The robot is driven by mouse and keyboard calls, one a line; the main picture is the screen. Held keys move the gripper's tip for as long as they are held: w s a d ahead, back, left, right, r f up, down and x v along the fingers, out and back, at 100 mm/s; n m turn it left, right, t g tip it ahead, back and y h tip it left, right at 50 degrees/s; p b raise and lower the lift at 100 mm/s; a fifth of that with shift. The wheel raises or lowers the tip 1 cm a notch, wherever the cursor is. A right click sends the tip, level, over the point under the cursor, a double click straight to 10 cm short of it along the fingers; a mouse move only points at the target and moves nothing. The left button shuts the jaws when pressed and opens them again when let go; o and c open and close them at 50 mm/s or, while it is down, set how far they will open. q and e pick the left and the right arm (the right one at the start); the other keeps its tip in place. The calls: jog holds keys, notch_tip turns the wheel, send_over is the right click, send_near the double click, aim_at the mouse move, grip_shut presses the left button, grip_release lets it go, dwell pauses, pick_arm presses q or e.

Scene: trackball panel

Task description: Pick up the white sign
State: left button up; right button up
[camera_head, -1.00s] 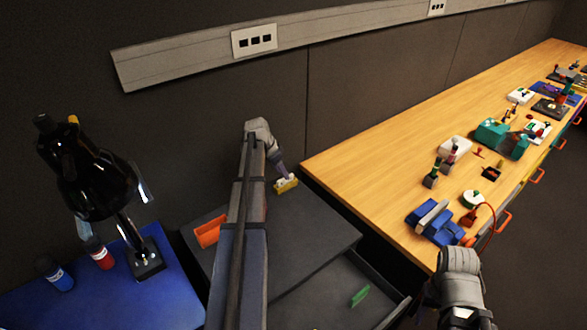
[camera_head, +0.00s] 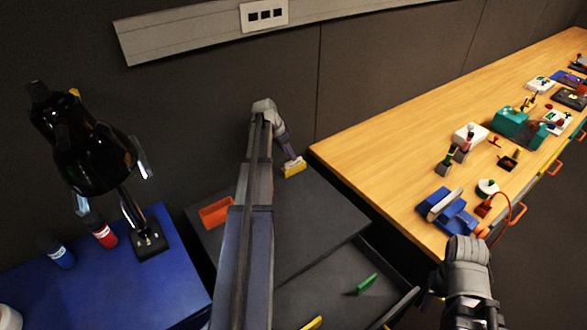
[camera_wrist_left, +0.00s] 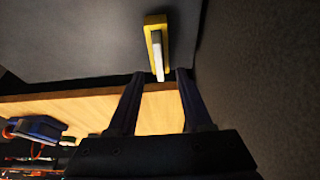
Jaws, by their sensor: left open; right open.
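The white sign (camera_wrist_left: 157,52) is a narrow white strip standing on a yellow block (camera_wrist_left: 154,24) in the left wrist view. In the head view the yellow block (camera_head: 294,171) lies on the dark cabinet top near its back right edge. My left gripper (camera_wrist_left: 160,74) is open, with its two fingertips on either side of the sign's near end; I cannot tell whether they touch it. In the head view the left gripper (camera_head: 290,160) reaches down to the block and partly hides the sign. My right arm is at the lower right, away from the sign; its fingers are not clear.
An orange tray (camera_head: 216,212) lies left of my left arm. An open drawer (camera_head: 335,295) below holds a green piece (camera_head: 366,284). A black lamp (camera_head: 90,150) stands on the blue table (camera_head: 110,285). A wooden bench (camera_head: 380,150) with several devices is at right.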

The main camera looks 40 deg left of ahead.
aim_at(293, 166)
pick_arm(q)
jog(key=b+x, duration=0.3)
jog(key=x, duration=0.1)
jog(key=shift+w+d+f+b, duration=0.1)
jog(key=shift+f+b, duration=0.25)
jog(key=shift+b, duration=0.05)
jog(key=shift+r, duration=0.1)
jog(key=shift+c, duration=0.2)
grip_shut()
